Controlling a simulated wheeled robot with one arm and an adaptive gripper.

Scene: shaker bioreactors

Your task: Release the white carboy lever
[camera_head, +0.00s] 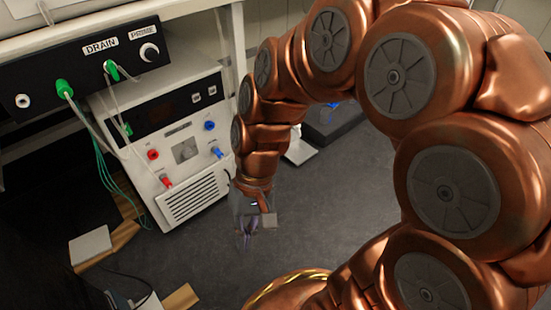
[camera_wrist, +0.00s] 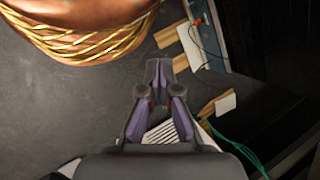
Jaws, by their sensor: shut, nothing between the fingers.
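I cannot make out a white carboy or its lever in either view. My gripper (camera_head: 245,240) hangs at the end of my copper arm in the head view, pointing down over the dark grey surface, to the right of a white instrument. In the wrist view my gripper (camera_wrist: 158,72) has its purple-grey fingers together at the tips, with nothing between them. It touches nothing that I can see. My arm covers much of the right side of the head view.
The white instrument (camera_head: 196,195) has red and blue plugs. A black DRAIN panel (camera_head: 80,65) with green plugs is above it. Green cables (camera_head: 104,166) hang at left. Wooden pieces (camera_head: 180,299) lie at lower left. The grey surface (camera_head: 330,190) has free room.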

